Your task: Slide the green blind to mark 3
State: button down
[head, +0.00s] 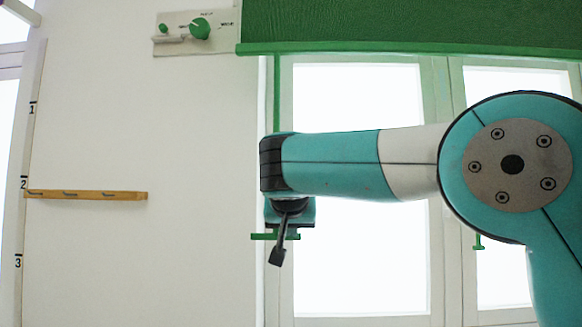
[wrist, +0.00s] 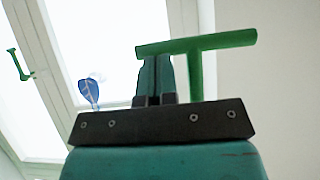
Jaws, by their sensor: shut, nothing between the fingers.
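The green blind (head: 420,22) hangs at the top of the window in the head view, its bottom rail (head: 400,48) higher in the picture than mark 1. A green T-shaped pull (head: 277,95) runs down from its left end to a short crossbar (head: 258,237). In the wrist view the crossbar (wrist: 235,39) lies across my fingertips. My gripper (head: 278,256) is at the crossbar; its fingers (wrist: 154,75) are shut with nothing between them. Whether they touch the bar is unclear. Marks 1, 2 and 3 (head: 18,262) run down a pale strip at the left.
A wooden hook rail (head: 95,194) sticks out near mark 2. A control plate with a green knob (head: 200,28) is on the upper wall. A blue object (wrist: 89,93) shows in the wrist view.

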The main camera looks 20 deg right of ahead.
notch_tip(320, 180, down, 54)
jog(key=b, duration=3.7)
jog(key=shift+w+d, duration=0.1)
